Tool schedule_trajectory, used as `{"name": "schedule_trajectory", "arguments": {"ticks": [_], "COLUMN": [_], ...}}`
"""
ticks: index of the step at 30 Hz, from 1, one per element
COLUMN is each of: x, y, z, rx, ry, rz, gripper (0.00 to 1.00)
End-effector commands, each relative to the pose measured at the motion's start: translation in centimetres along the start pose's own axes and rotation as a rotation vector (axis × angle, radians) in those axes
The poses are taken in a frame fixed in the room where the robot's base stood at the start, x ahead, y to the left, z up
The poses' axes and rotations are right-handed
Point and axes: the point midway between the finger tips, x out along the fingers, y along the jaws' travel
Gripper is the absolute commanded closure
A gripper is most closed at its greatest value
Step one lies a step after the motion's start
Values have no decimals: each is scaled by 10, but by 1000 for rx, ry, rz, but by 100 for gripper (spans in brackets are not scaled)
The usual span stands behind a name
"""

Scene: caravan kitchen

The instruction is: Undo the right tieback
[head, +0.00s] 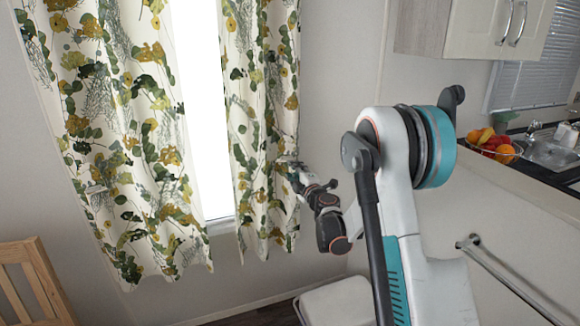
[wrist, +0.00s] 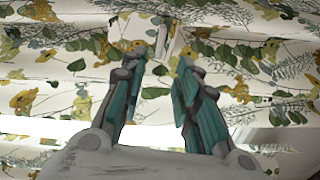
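The right curtain (head: 262,110) hangs beside the bright window, cream with green and mustard leaf print. It hangs loosely to its hem. My gripper (head: 287,163) is at its right edge, about mid-height. In the wrist view my gripper (wrist: 162,62) has its two teal fingers apart, with patterned cloth (wrist: 235,50) behind them. A small pale strip (wrist: 163,38) with a straight edge shows just beyond the fingertips; I cannot tell whether it is part of the right tieback. No tieback shows clearly in the head view. Whether the fingertips touch the cloth is unclear.
The left curtain (head: 115,130) hangs on the window's other side. A wooden chair back (head: 35,280) stands at the lower left. A pale box-like seat (head: 338,302) is below my arm. A counter with a fruit bowl (head: 497,148) and a metal rail (head: 510,282) are at the right.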

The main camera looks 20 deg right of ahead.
Motion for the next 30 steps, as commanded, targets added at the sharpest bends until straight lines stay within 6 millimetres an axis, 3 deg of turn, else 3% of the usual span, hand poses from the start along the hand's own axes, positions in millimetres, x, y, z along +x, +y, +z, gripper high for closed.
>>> {"name": "schedule_trajectory", "arguments": {"ticks": [7, 23, 26, 30], "x": [-26, -28, -30, -42], "y": [0, 0, 9, 43], "z": [0, 0, -2, -7], "rx": [0, 1, 19, 93], "ry": [0, 0, -11, -58], "rz": [0, 0, 7, 32], "gripper": [71, 71, 71, 71]}}
